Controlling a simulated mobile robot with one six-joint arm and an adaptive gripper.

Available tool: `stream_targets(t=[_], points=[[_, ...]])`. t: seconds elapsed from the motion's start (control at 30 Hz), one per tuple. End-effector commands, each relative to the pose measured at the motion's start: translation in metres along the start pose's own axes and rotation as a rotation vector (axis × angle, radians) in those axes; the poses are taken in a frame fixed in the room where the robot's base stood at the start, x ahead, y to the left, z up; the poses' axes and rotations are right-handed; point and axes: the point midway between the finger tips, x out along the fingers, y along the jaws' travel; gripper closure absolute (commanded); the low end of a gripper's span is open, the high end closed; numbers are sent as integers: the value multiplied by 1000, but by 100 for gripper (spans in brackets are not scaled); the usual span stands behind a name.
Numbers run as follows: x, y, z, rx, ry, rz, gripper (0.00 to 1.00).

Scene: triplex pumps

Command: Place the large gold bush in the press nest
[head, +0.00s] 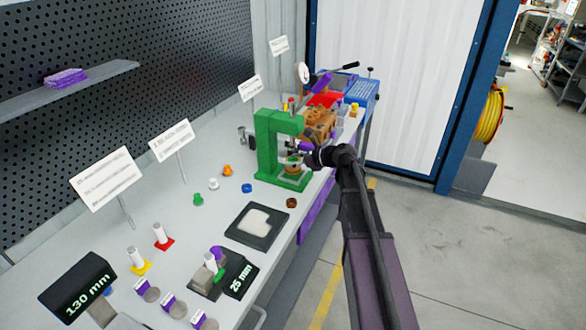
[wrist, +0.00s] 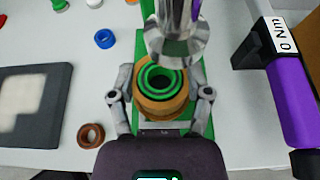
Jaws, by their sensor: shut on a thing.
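The large gold bush (wrist: 150,108) is a gold-brown ring between my gripper's fingers (wrist: 160,104) in the wrist view. My gripper is shut on its sides. Green rings show inside its opening; I cannot tell whether they belong to the press nest. The bush is at the green press (head: 268,145), below the press's steel ram (wrist: 176,38) and over its green base. Whether it rests in the nest or hangs just above it cannot be told. In the head view my gripper (head: 299,160) reaches into the press from the right, and the bush shows small (head: 292,168).
A smaller brown bush (wrist: 91,135) lies left of my gripper, beside a black tray (wrist: 52,132). A blue ring (wrist: 105,39) lies further back. An orange-brown pump block (head: 319,122) is behind the press.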

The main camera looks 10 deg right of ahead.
Motion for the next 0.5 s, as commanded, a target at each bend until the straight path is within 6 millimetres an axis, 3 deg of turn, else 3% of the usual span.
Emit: stream_targets(t=[0.13,0.5], points=[[6,-11,1,0,0,0,92],[6,-11,1,1,0,0,92]])
